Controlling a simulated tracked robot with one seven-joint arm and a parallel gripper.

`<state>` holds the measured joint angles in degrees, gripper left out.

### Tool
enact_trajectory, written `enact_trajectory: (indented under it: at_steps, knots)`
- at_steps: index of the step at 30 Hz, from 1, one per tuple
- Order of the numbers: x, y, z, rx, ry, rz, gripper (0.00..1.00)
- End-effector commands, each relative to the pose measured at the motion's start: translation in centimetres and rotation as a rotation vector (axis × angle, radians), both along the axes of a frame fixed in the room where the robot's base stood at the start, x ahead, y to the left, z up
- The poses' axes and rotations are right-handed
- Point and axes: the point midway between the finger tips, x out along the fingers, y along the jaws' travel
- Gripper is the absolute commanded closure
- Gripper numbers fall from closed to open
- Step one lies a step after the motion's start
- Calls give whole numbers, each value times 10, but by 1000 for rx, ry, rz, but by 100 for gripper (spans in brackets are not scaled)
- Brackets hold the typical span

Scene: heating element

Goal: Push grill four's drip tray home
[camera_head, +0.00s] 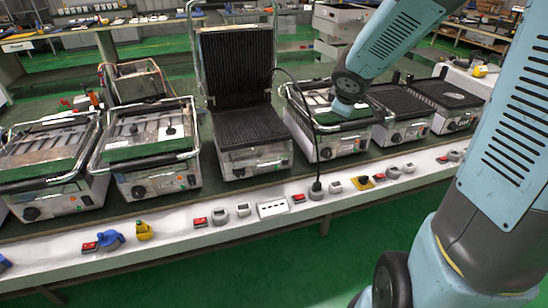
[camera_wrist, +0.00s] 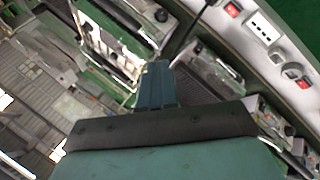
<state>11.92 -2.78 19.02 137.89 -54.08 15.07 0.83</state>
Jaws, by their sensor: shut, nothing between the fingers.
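Counting from the left, the fourth grill (camera_head: 328,141) stands on the bench with its lid down, a silver handle across it and a black dial on its front. I cannot make out its drip tray in either view. My arm reaches over this grill and hides part of its top and back. In the wrist view my gripper (camera_wrist: 157,68) is shut and empty, its fingers together above the row of grills. The head view does not show the fingertips clearly. I cannot tell whether they touch anything.
An open ribbed grill (camera_head: 251,128) stands left of it, with two closed grills farther left. More ribbed grills (camera_head: 402,107) stand to the right. A black cable runs down to a plug (camera_head: 316,190) on the white front rail (camera_head: 180,222), which carries switches and sockets.

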Motion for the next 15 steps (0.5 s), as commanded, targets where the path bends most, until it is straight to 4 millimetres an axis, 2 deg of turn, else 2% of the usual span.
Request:
enact_trajectory:
  at_steps: [1, 6, 10, 15]
  knots:
    - [9, 7, -16, -2, 19, 58, 100]
    - [31, 38, -62, 14, 61, 277, 100]
    - [39, 65, -98, 50, 95, 448, 100]
    - [38, 100, -138, 121, 133, 650, 100]
